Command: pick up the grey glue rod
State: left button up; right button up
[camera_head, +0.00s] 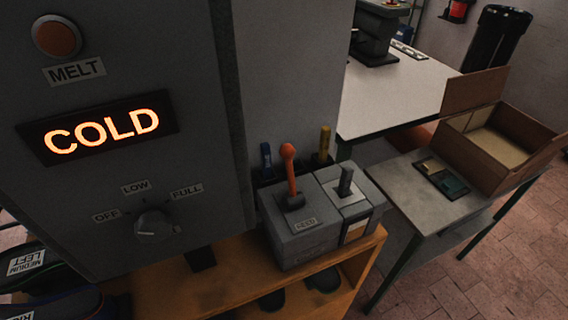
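A short dark grey rod (346,181) stands upright in the top of the right-hand grey block (357,207) on the wooden shelf unit; it looks like the grey glue rod. Its lower end is hidden in the block. Left of it, an orange-knobbed lever (290,172) rises from a larger grey block (300,235) with a small label. Behind the blocks, a blue rod (265,157) and a yellow rod (325,142) stand upright in a dark holder. Neither of my grippers shows in the head view.
A grey machine cabinet (215,235) fills the left, with a lit COLD sign (103,130), a MELT lamp (57,36) and a knob (155,226). The wooden shelf unit (190,290) is below. At right stand a side table (400,195) with an open box (490,160), and a white table (395,95).

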aim_at(346, 182)
jog(key=i+j, duration=0.1)
jog(key=i+l+u, duration=0.15)
jog(key=l+u, duration=0.15)
jog(key=i+l+u, duration=0.1)
jog(key=l+u, duration=0.25)
jog(key=l, duration=0.2)
jog(key=l+u, duration=0.3)
jog(key=l, duration=0.2)
jog(key=i, duration=0.05)
